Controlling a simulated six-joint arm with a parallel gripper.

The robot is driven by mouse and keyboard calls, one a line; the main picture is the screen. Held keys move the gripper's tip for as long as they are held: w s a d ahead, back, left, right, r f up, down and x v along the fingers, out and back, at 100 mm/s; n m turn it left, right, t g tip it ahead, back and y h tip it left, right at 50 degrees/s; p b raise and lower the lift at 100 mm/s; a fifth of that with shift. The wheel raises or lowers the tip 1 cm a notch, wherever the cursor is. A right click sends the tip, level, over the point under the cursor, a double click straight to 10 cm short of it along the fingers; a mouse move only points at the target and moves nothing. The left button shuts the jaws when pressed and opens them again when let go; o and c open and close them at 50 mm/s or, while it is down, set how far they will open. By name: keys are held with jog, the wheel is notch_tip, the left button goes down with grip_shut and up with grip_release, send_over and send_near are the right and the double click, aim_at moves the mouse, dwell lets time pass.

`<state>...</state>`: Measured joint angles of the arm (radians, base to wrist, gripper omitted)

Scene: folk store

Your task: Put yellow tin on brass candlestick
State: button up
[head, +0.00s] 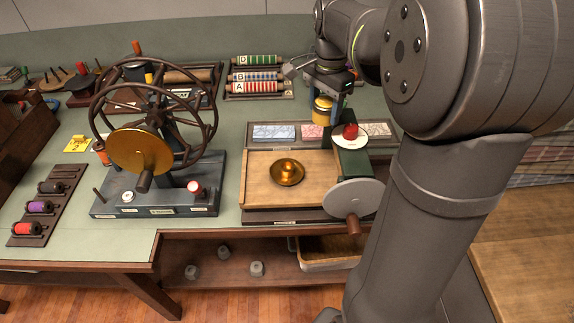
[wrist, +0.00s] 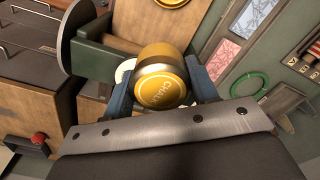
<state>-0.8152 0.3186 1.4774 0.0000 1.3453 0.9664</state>
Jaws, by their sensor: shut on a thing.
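The yellow tin (head: 322,108) is held in my gripper (head: 328,100) above the back right of the table. In the wrist view the tin (wrist: 161,88) sits between the two blue fingers of my gripper (wrist: 163,85), its lettered end facing the camera. The brass candlestick (head: 287,172), a round dish with a raised knob in the middle, sits on a wooden board, to the left of and nearer than the tin. Only part of a brass disc (wrist: 172,2) shows at the top edge of the wrist view.
A grey disc with a handle (head: 352,198) and a red knob on a white plate (head: 350,131) stand right of the wooden board (head: 262,198). A large spoked wheel (head: 113,105) rises at left. Patterned tiles (head: 274,132) lie behind the board.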

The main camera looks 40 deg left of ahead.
jog(key=s+a+n, duration=0.2)
jog(key=s+a, duration=0.4)
jog(key=s, duration=0.1)
send_over(287, 166)
notch_tip(287, 166, down, 11)
jog(key=shift+r, duration=0.1)
jog(key=shift+f, duration=2.1)
jog(key=shift+a, duration=0.1)
jog(key=shift+f, duration=0.2)
jog(key=o, duration=1)
notch_tip(287, 166, up, 12)
jog(key=shift+r, duration=0.2)
